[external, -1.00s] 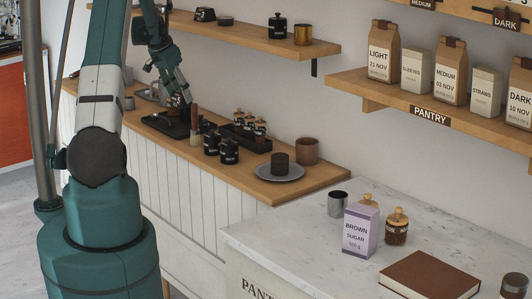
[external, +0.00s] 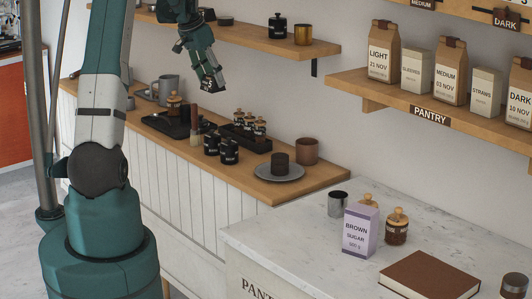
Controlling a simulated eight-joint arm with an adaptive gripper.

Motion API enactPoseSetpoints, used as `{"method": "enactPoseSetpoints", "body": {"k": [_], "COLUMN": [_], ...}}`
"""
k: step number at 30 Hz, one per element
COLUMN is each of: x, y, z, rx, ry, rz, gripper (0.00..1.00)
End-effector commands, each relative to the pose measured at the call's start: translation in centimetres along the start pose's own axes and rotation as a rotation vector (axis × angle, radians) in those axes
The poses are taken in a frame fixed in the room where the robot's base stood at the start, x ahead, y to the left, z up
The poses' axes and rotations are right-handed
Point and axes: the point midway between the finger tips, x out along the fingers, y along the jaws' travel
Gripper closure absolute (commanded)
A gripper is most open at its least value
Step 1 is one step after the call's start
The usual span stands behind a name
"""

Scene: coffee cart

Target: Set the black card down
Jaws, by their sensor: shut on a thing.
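My gripper (external: 211,80) is in the air above the wooden counter, in front of the pale wall, pointing down. It is shut on a small dark piece with a light marking at its fingertips, which I take to be the black card (external: 207,86). The card is small here and partly hidden by the fingers. It is clear of the counter and of the shelf above.
Below on the wooden counter (external: 318,181) stand black jars (external: 229,151), a dark rack of cork-topped jars (external: 260,127), a grey plate (external: 262,172) with a dark cup, and a brown cup (external: 307,151). An upper shelf (external: 250,31) holds a black jar and a brass cup.

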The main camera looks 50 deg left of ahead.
Motion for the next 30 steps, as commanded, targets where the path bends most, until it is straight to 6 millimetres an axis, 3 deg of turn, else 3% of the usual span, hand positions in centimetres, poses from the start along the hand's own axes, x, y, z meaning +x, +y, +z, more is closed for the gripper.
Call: {"method": "enactPoseSetpoints", "body": {"k": [1, 3, 14, 30], "x": [0.3, 0.6, 1.8, 3.7], "y": [2.3, 4.8, 17.4, 35.6], "z": [-0.3, -0.7, -0.9, 2.1], "rx": [0.03, 0.074, 0.291, 0.667], "ry": [0.0, 0.0, 0.0, 0.0], "rz": [0.014, 0.032, 0.121, 0.276], "gripper": [0.65, 0.65, 0.65, 0.65]}}
